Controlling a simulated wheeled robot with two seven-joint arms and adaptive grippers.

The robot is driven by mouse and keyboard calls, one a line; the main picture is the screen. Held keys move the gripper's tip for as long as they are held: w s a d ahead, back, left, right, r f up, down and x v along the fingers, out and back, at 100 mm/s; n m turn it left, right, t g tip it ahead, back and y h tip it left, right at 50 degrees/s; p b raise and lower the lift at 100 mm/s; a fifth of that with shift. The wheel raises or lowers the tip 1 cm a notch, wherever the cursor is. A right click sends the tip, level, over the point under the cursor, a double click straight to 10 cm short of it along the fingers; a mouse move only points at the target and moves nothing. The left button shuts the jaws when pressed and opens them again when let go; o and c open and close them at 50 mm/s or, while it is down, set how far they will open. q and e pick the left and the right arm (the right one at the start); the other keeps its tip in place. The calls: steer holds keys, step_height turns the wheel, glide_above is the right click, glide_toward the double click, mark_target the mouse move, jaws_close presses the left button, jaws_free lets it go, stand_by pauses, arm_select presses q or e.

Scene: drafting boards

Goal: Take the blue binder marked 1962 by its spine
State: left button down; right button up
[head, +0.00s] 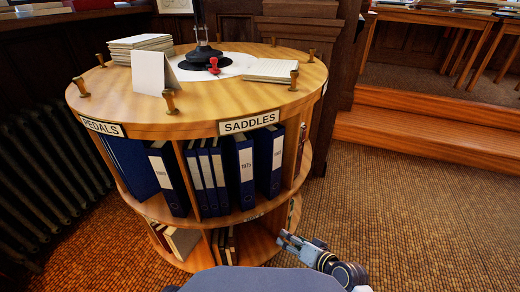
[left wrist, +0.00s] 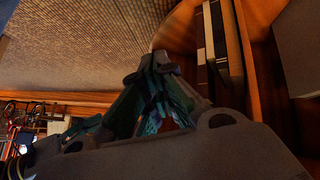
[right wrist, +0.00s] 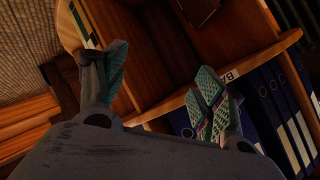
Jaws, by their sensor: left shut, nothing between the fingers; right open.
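Several blue binders with white spine labels stand upright on the upper shelf of a round wooden bookcase in the head view, among them a left one (head: 167,178), a middle one (head: 240,168) and a right one (head: 269,160). The label print is too small to tell which is 1962. Binders (right wrist: 287,110) also show at the right of the right wrist view. My right gripper (head: 284,237) is open and empty, low in front of the bookcase; its spread fingers show in the right wrist view (right wrist: 155,85). My left gripper (left wrist: 160,64) is shut and empty, near lower-shelf books.
The round bookcase top (head: 205,118) carries paper stacks, a white card (head: 153,73), a lamp base and brass posts. Books (head: 182,240) stand on its lower shelf. A radiator (head: 50,160) is at left, wooden steps (head: 430,125) at right. Carpet (head: 420,220) is clear at right.

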steer(key=w+a+r+m+t+y+p, duration=0.15)
steer(key=w+r+m+p, duration=0.35)
steer(key=r, duration=0.5)
arm_select(q)
steer(key=s+a+r+g+y+p, duration=0.2)
steer(key=s+a+r+g+y, duration=0.1)
steer(key=s+a+r+g, duration=0.1)
steer(key=shift+s+a+r, duration=0.25)
steer(key=shift+s+a, duration=0.35)
steer(key=shift+a, duration=0.15)
arm_select(e)
steer(key=m+t+y, duration=0.3)
steer(key=m, duration=1.8)
glide_toward(277, 173)
steer(key=x, duration=0.2)
steer(key=shift+w+a+r, duration=0.2)
steer(key=shift+a+r, duration=0.05)
steer(key=shift+b+x, duration=0.35)
steer(key=shift+x, duration=3.75)
arm_select(q)
steer(key=shift+d+r+m, duration=0.15)
steer(key=shift+r+m, duration=0.15)
steer(key=shift+r, duration=0.4)
arm_select(e)
steer(key=shift+w+a+f, duration=0.1)
steer(key=shift+w+a, duration=0.05)
arm_select(q)
steer(key=shift+f, duration=0.1)
